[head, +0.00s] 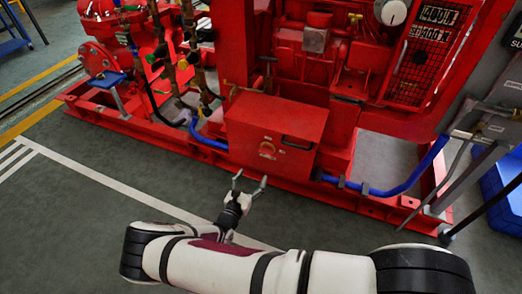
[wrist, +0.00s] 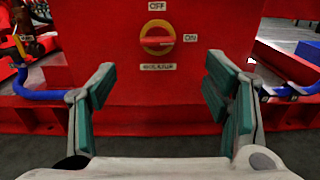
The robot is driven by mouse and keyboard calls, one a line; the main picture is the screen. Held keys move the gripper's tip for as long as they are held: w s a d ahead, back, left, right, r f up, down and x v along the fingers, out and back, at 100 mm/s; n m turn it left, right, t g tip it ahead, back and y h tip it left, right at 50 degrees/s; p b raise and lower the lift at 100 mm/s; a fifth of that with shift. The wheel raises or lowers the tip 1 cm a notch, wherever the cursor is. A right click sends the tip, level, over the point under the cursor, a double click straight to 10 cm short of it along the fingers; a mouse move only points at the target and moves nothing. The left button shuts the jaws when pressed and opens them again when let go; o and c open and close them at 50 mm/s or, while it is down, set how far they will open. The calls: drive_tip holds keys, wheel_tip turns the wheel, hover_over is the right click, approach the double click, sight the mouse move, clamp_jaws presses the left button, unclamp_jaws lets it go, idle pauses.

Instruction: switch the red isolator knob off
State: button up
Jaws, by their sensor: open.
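The red isolator knob (wrist: 156,38) sits on a yellow round plate on the front of a red box (wrist: 215,75). In the wrist view its bar lies about level, toward the "ON" label (wrist: 190,38) at the right. The "OFF" label (wrist: 157,6) is above it, and another label is below. In the head view the knob (head: 267,149) shows small on the box front (head: 240,135). My gripper (head: 250,181) is open and empty, in front of and below the knob, apart from it. In the wrist view its fingers (wrist: 165,95) stand wide on either side, lower than the knob.
A black handle (head: 297,143) is on the box front, right of the knob. Blue hoses (head: 385,190) run at both sides of the box. The red base rail (head: 190,150) runs along the floor below. Grey floor (head: 80,210) is open in front.

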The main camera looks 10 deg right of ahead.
sight(265, 153)
drive_tip(key=b+x, duration=0.4)
drive_tip(key=x, duration=0.9)
drive_tip(key=shift+w+d+f, duration=0.1)
drive_tip(key=shift+w+f, duration=0.1)
drive_tip(key=shift+w, duration=0.2)
drive_tip(key=c, duration=1.2)
